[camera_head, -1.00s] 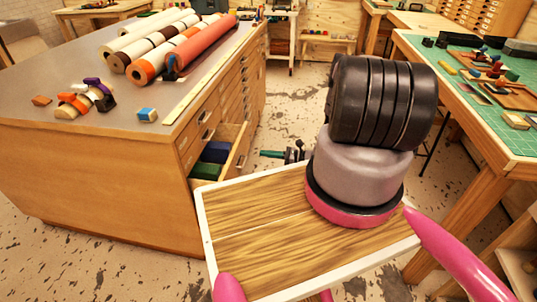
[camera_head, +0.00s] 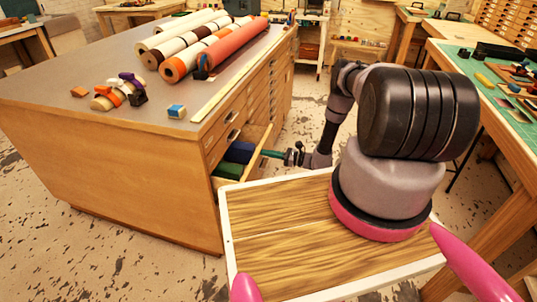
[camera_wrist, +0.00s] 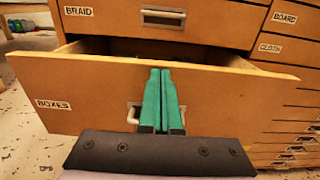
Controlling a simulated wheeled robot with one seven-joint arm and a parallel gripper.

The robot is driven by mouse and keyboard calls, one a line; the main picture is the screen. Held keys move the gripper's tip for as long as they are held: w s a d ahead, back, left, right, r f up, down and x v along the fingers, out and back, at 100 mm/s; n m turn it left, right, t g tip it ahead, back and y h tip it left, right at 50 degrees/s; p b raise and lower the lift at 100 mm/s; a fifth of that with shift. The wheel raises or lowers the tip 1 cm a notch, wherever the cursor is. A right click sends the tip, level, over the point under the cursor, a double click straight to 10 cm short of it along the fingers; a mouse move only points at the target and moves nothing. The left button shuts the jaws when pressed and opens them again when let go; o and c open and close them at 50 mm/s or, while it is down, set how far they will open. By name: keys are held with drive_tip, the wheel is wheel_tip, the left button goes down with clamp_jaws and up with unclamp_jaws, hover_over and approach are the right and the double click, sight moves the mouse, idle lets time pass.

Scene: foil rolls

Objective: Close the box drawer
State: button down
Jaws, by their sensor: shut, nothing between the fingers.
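The box drawer (camera_head: 259,151) stands pulled out of the cabinet's near end, with blue and green boxes inside. In the wrist view its wooden front (camera_wrist: 85,88) carries a "BOXES" label and a metal handle (camera_wrist: 133,114), and a dark gap shows above it. My gripper (camera_head: 268,153) is at the drawer's outer face. The fingers hide part of the front.
The cabinet (camera_head: 130,160) holds several closed drawers, with a closed "BRAID" drawer (camera_wrist: 215,20) above. Foil rolls (camera_head: 200,48) and small pieces lie on its top. A table with a green mat (camera_head: 455,62) stands at right. Open floor lies between them.

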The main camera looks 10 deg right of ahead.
drive_tip(key=x, duration=1.4)
drive_tip(key=shift+a+r, duration=0.1)
drive_tip(key=shift+w+a, duration=0.1)
